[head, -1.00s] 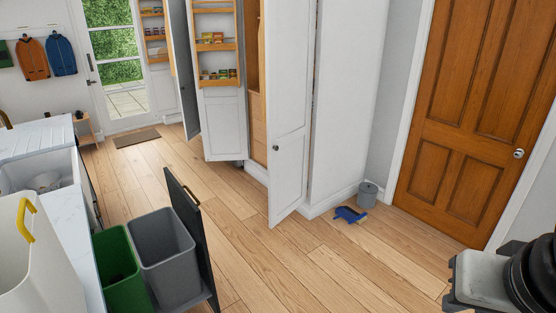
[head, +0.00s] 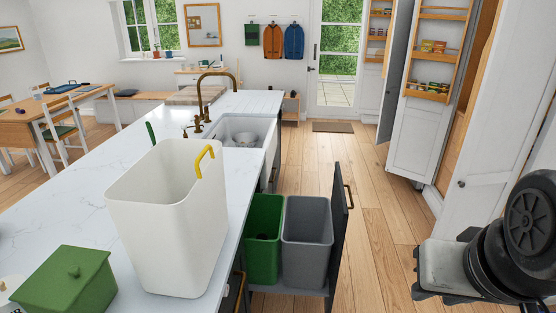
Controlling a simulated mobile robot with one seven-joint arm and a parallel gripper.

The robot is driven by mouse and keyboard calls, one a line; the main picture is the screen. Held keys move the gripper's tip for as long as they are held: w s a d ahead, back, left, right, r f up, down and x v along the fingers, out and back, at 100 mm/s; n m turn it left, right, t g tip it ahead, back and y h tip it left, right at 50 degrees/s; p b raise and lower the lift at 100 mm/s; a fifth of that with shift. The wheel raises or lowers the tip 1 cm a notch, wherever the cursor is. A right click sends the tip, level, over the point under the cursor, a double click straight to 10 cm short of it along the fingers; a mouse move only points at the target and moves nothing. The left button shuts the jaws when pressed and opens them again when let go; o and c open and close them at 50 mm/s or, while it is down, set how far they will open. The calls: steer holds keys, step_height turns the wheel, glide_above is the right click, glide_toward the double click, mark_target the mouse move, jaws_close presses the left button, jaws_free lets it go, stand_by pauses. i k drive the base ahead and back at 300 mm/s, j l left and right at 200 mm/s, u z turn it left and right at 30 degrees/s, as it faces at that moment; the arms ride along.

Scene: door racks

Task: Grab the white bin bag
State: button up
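I cannot make out a separate white bin bag. A tall white open-topped bin (head: 165,225) with a yellow handle (head: 204,160) stands upright on the white marble counter (head: 75,210), left of centre. Its inside is only partly visible, and I see no bag in it. The end of my arm, with my gripper (head: 432,268), shows at the lower right as a grey block with dark edges behind black round joints. It is well to the right of the white bin and apart from it. I cannot make out its fingers clearly.
A green bin (head: 263,240) and a grey bin (head: 307,240) sit in a pulled-out drawer with a dark front (head: 342,225). A green lidded box (head: 65,285) stands on the counter. A sink (head: 245,133) lies beyond. The wooden floor (head: 375,220) right of the drawer is clear.

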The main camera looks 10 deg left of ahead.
mark_target(169, 211)
steer(key=i+u, duration=0.1)
steer(key=u, duration=0.3)
steer(key=i+l+u, duration=0.1)
steer(key=u, duration=0.35)
steer(key=l+u, duration=0.15)
steer(key=u, duration=0.25)
steer(key=i+l+u, duration=0.1)
steer(key=u, duration=0.35)
